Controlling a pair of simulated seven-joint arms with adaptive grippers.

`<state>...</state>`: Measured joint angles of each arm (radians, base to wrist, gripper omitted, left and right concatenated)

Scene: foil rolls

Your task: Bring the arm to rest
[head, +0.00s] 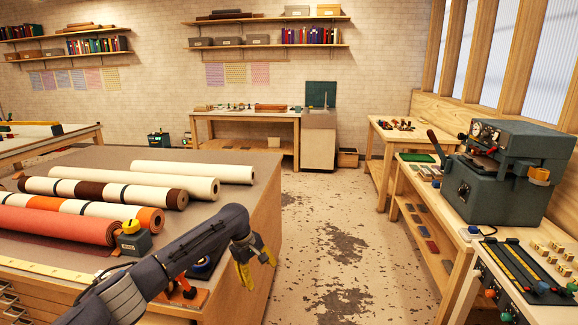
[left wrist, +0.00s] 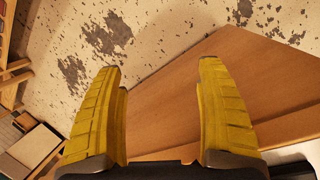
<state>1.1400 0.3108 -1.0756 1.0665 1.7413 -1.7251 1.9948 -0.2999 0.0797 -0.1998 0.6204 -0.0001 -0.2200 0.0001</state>
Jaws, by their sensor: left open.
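My left arm (head: 190,255) reaches in from the bottom left of the head view, across the near right corner of the big table. My left gripper (head: 257,264) has yellow fingers and hangs past the table's right edge, over the aisle. In the left wrist view its two yellow fingers (left wrist: 160,85) stand wide apart with nothing between them. Behind them show the worn floor and the wooden side of the table (left wrist: 210,90). My right gripper is not in these frames.
Several rolls, including a red one (head: 60,226) and a white one (head: 192,172), lie on the big table (head: 245,172). A grey-green block with a yellow top (head: 133,240) stands near the arm. A press machine (head: 495,185) stands on the right bench. The floor aisle (head: 320,220) is clear.

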